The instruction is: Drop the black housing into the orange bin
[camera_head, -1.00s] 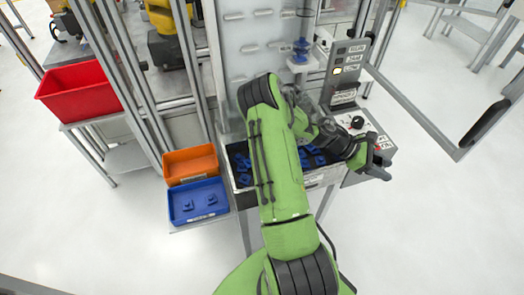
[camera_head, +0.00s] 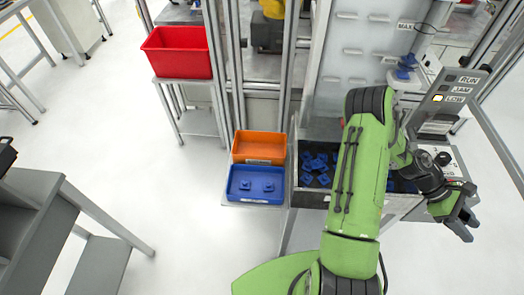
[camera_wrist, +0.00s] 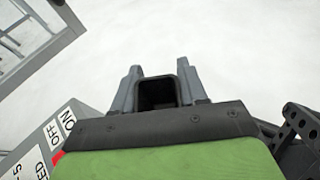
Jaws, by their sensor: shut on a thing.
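The black housing (camera_wrist: 157,94) shows in the wrist view as a dark, hollow, box-like part between the two grey fingers of my gripper (camera_wrist: 158,78). My gripper is shut on it. In the head view my gripper (camera_head: 463,222) is at the far right, in front of the control panel, with its fingers pointing down and right; the housing cannot be made out there. The orange bin (camera_head: 259,146) stands left of my arm, well away from my gripper, and looks empty.
A blue bin (camera_head: 241,195) with two blue parts stands just in front of the orange bin. A red bin (camera_head: 178,58) is on a stand at the upper left. A tray of blue parts (camera_head: 313,197) lies partly behind my green arm. A metal post (camera_head: 213,65) rises behind the bins.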

